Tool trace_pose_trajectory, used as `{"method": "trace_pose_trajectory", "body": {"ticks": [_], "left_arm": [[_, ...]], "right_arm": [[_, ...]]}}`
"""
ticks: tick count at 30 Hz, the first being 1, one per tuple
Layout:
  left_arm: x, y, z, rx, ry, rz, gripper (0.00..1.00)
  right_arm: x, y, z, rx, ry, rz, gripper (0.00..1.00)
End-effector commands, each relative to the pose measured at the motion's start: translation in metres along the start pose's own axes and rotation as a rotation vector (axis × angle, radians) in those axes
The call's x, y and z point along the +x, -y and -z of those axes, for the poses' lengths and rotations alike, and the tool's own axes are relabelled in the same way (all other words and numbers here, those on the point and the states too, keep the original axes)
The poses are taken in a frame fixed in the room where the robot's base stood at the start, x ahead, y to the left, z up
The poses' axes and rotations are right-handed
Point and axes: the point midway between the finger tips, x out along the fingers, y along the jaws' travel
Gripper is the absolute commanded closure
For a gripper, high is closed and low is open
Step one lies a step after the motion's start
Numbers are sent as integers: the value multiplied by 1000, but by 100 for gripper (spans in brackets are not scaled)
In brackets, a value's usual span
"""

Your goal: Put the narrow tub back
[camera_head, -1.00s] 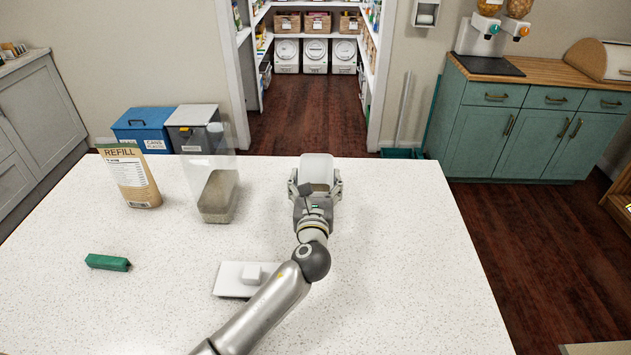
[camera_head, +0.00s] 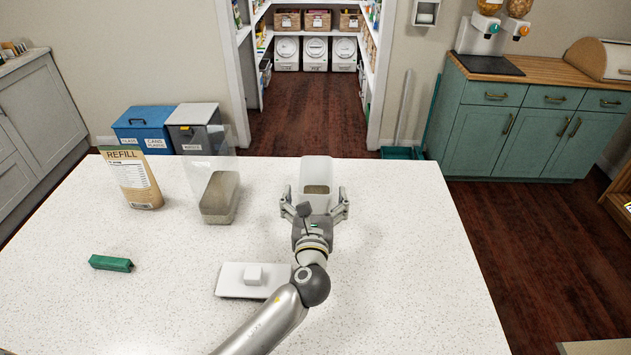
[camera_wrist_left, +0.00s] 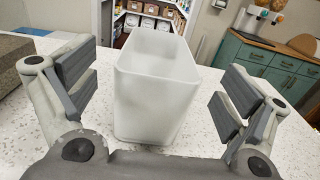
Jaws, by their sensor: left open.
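My left gripper (camera_head: 315,205) is open, with one finger on each side of the tub's near end. In the wrist view a gap shows between each finger pad and the tub wall. A flat white lid (camera_head: 253,280) with a raised block handle lies on the counter nearer me. My right gripper is not in view.
A clear container with beige contents (camera_head: 219,197) stands left of the tub, beside a refill bag (camera_head: 131,178). A green object (camera_head: 110,263) lies at the left. The speckled counter (camera_head: 410,240) is free on the right. Pantry shelves stand beyond.

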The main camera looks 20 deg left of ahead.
Motion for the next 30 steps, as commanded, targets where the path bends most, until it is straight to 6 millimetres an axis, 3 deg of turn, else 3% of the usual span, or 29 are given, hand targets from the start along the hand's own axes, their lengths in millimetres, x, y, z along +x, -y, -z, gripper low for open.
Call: {"method": "trace_pose_trajectory", "body": {"ticks": [6,12,30], "left_arm": [[-45,0,-2,0,-2,1,4],[-69,0,0,0,-1,0,4],[-74,0,-1,0,1,0,4]], "right_arm": [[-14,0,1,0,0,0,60],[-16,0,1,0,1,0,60],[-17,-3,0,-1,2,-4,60]]}}
